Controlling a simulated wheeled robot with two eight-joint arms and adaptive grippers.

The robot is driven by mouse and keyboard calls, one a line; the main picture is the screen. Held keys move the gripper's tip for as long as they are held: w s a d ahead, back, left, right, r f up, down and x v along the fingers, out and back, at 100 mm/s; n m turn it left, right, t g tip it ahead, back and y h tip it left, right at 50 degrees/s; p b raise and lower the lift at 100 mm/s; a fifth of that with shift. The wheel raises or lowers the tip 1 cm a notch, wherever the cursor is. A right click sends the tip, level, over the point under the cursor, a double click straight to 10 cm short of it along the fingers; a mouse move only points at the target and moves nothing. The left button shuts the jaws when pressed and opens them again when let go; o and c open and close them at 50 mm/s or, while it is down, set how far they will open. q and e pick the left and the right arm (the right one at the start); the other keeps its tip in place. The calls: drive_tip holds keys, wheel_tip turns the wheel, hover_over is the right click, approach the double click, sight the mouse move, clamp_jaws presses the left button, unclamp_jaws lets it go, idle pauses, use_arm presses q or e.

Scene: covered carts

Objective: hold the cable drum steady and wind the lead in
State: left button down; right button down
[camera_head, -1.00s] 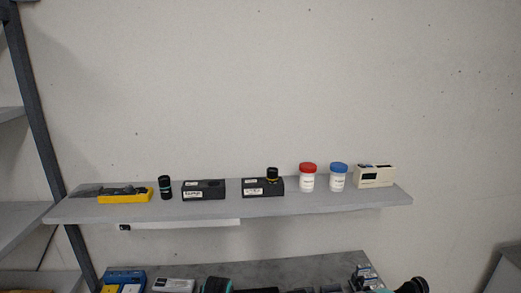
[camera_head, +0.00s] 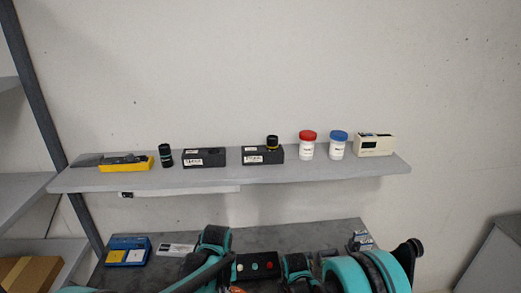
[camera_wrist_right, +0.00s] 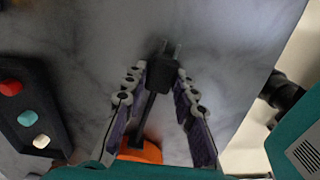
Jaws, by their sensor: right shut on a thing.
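In the right wrist view, my right gripper (camera_wrist_right: 160,85) is shut on a black plug (camera_wrist_right: 162,74) with two metal prongs pointing away. A dark lead (camera_wrist_right: 149,118) runs from the plug back toward an orange part (camera_wrist_right: 142,152), perhaps the cable drum, mostly hidden at the lower edge. A bit of orange (camera_head: 237,290) also shows at the bottom edge of the head view. My left arm (camera_head: 213,243) reaches in at the lower middle of the head view. Its fingers cannot be made out, nor can what they touch.
A dark box with red, teal and white buttons (camera_head: 238,268) stands on the grey worktop (camera_head: 300,238); it also shows in the wrist view (camera_wrist_right: 28,120). A blue case (camera_head: 128,252) lies at the worktop's left. A wall shelf (camera_head: 225,180) holds jars and boxes.

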drive_tip(key=c, duration=1.1)
unclamp_jaws()
drive_tip(key=shift+c, duration=0.2)
wheel_tip(320, 180, up, 12)
drive_tip(key=f, duration=0.1)
use_arm(q)
drive_tip(key=s+a+t+b, duration=0.3)
drive_tip(key=s+b, duration=0.2)
drive_tip(key=s, duration=0.2)
drive_tip(key=s+a+m+t+b, duration=0.1)
drive_tip(key=s+a+t+b, duration=0.3)
drive_tip(key=s+b, duration=0.2)
drive_tip(key=shift+s+r, duration=0.2)
drive_tip(key=shift+s, duration=0.35)
use_arm(e)
drive_tip(key=s+d+r+m+t, duration=0.1)
drive_tip(key=s+d+m+t, duration=0.2)
drive_tip(key=s+m, duration=0.4)
drive_tip(key=s+d+m+t, duration=0.4)
drive_tip(key=s+m, duration=0.4)
drive_tip(key=m, duration=0.3)
drive_tip(key=shift+s+d+r, duration=0.3)
drive_tip(key=shift+d+r, duration=0.1)
drive_tip(key=shift+d, duration=0.1)
